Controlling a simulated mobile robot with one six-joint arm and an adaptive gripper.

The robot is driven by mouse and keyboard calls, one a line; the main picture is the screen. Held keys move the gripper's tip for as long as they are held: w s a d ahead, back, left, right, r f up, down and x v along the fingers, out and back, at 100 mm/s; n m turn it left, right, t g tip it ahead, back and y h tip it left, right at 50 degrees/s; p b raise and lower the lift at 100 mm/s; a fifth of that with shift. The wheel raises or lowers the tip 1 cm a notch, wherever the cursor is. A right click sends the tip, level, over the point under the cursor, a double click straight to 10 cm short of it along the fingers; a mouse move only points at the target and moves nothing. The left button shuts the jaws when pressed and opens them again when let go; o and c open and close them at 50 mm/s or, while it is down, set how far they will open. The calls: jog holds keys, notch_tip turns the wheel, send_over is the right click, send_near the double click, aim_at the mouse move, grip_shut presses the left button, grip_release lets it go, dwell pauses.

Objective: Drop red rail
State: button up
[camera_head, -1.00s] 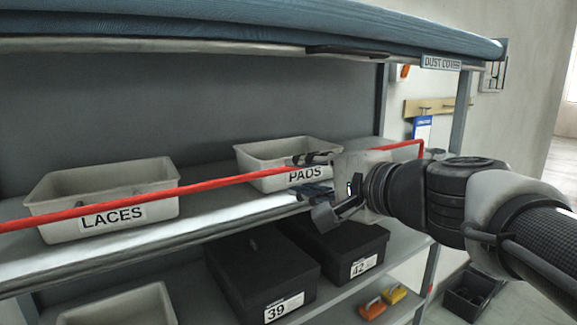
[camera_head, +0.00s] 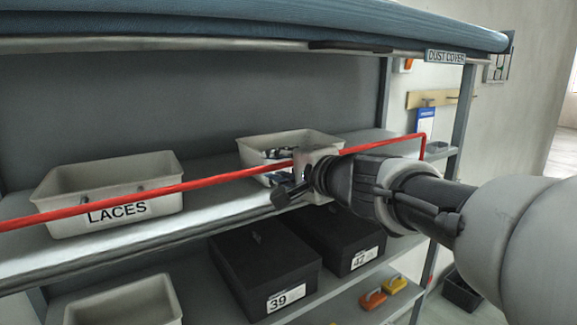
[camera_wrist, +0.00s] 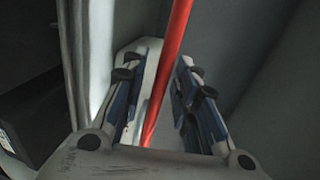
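The red rail (camera_head: 150,194) runs across the front of the upper shelf in the head view, with a bent end (camera_head: 422,146) at the right. It also shows in the wrist view (camera_wrist: 171,62), running up through the gap between my fingers. My gripper (camera_head: 279,173) is at the rail in front of the PADS bin and hides part of both. In the wrist view my gripper (camera_wrist: 158,92) is open, with visible space on both sides of the rail. I see no finger closed on it.
The LACES bin (camera_head: 160,203) and the PADS bin (camera_head: 322,138) stand behind the rail. Black boxes (camera_head: 262,262) sit on the shelf below. A blue dust cover (camera_head: 250,20) hangs above, with its label (camera_head: 445,57) at the right. Orange and yellow items (camera_head: 373,299) lie lower right.

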grip_shut()
jog(key=shift+f+b, duration=0.1)
jog(key=shift+b, duration=0.6)
